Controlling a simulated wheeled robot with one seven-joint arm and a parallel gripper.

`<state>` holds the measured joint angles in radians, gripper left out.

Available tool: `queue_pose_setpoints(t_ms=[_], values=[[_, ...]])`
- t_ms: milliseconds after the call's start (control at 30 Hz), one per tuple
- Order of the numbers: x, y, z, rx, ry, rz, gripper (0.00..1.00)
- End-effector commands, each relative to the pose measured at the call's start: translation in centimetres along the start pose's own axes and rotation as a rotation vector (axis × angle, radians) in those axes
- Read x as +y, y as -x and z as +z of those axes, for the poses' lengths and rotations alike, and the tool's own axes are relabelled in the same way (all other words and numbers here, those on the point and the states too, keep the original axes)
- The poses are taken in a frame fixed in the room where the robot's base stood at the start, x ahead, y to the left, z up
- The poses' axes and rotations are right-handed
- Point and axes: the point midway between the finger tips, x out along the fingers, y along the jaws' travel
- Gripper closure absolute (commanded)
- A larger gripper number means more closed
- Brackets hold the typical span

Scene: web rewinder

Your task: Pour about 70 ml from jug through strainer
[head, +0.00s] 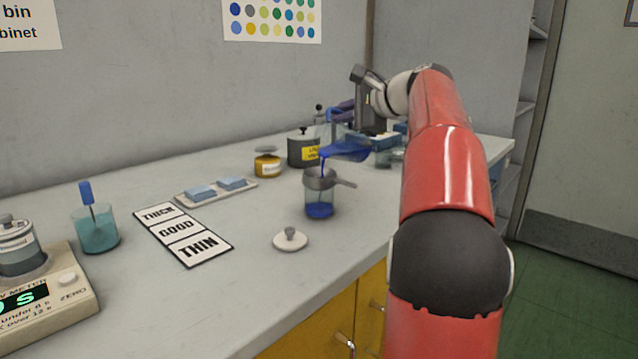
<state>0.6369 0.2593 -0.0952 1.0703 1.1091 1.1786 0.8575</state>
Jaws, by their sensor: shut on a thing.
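The jug (348,150) is tilted on its side above the strainer, with dark blue liquid inside. A thin blue stream (323,165) runs from its lip down into the strainer. The grey strainer (320,180) rests across the top of a clear beaker (319,199), its handle pointing right. Blue liquid (320,211) stands in the lower part of the beaker. My gripper (362,108) is behind the jug and shut on it. Its fingertips are small and partly hidden in this view.
A round white lid (290,239) lies in front of the beaker. A THICK/GOOD/THIN card (183,234), a teal cup (96,229), and a meter (45,290) stand left. A sponge tray (216,191), yellow jar (267,162) and grey pot (303,149) stand behind.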

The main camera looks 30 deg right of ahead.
Motion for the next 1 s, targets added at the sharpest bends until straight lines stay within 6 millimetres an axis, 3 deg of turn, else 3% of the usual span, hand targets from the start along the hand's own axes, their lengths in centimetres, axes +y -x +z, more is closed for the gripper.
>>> queue_pose_setpoints(t_ms=[1000], values=[[-0.1,-0.17,0.15,0.019,0.051,0.007,1.0]])
